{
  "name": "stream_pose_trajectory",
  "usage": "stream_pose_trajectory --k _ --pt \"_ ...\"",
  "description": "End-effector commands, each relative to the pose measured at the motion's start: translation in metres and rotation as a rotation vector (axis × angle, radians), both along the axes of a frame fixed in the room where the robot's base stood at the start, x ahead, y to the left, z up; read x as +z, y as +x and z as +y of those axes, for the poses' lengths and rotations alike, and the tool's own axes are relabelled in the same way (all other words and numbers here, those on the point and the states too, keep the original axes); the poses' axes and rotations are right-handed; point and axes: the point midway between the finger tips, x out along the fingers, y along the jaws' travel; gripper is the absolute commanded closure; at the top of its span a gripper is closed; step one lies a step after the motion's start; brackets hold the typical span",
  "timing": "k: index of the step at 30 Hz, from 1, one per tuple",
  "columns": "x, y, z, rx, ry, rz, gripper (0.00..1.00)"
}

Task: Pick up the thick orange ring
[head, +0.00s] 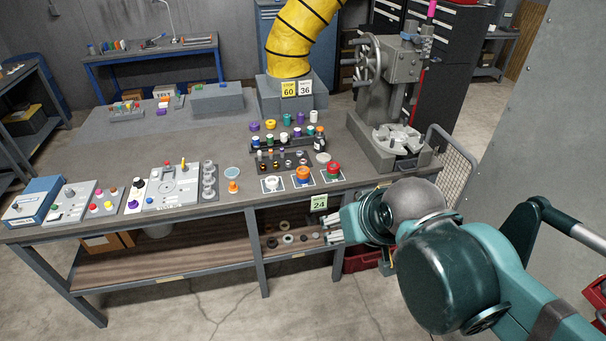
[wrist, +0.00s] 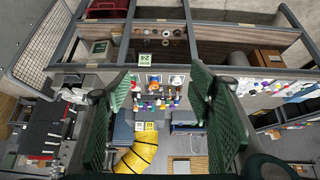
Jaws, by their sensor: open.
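An orange ring (head: 303,173) with a pale centre sits on a white-and-blue card near the front edge of the workbench in the head view. It looks like the thick orange ring, though it is small here. In the wrist view, which is upside down, the orange ring (wrist: 177,80) shows small between the fingers. My gripper (head: 338,228) is in front of the bench and below its top in the head view, apart from the ring. Its green fingers (wrist: 163,90) are spread wide in the wrist view, with nothing held between them.
A red ring (head: 333,168) sits on the card to the right, and a small orange part (head: 233,187) stands to the left. Several coloured pieces crowd behind. A grey press (head: 392,90) stands at the right end. The lower shelf (head: 190,270) holds several rings.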

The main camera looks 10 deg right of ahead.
Motion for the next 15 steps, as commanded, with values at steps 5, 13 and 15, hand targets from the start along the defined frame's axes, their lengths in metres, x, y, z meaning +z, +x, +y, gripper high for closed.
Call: stream_pose_trajectory --k 5,13,15 --pt "-0.001 0.006 0.002 0.008 0.006 -0.003 0.47" --pt "-0.007 0.035 0.014 0.055 0.037 -0.021 0.47" --pt "-0.009 0.046 0.018 0.073 0.049 -0.029 0.47"
